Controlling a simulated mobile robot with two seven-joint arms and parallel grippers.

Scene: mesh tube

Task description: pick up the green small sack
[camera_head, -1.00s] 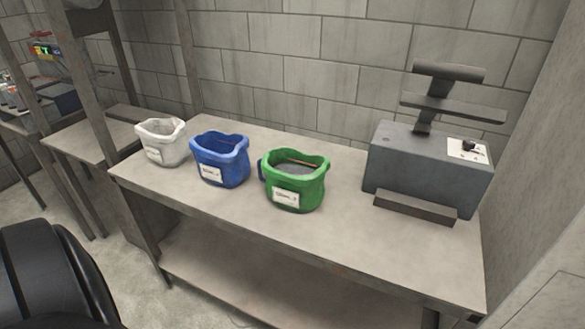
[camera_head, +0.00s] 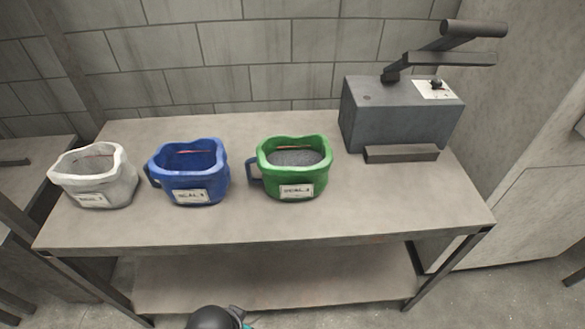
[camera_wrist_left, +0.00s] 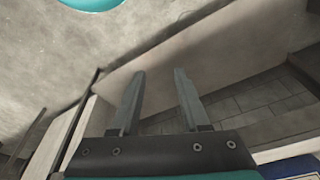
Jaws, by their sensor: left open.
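The green small sack (camera_head: 294,167) stands upright on the table (camera_head: 330,218), with a white label on its front and dark grey contents showing in its open top. A blue handle or strap sticks out at its left side. In the left wrist view my left gripper (camera_wrist_left: 158,75) is open, with nothing between its two fingers. My right gripper is in neither view.
A blue sack (camera_head: 188,173) and a white sack (camera_head: 93,177) stand left of the green one. A grey machine (camera_head: 400,118) with a raised bar stands at the back right. The table's front strip is clear. A block wall (camera_head: 270,55) is behind. A lower shelf (camera_head: 270,275) is empty.

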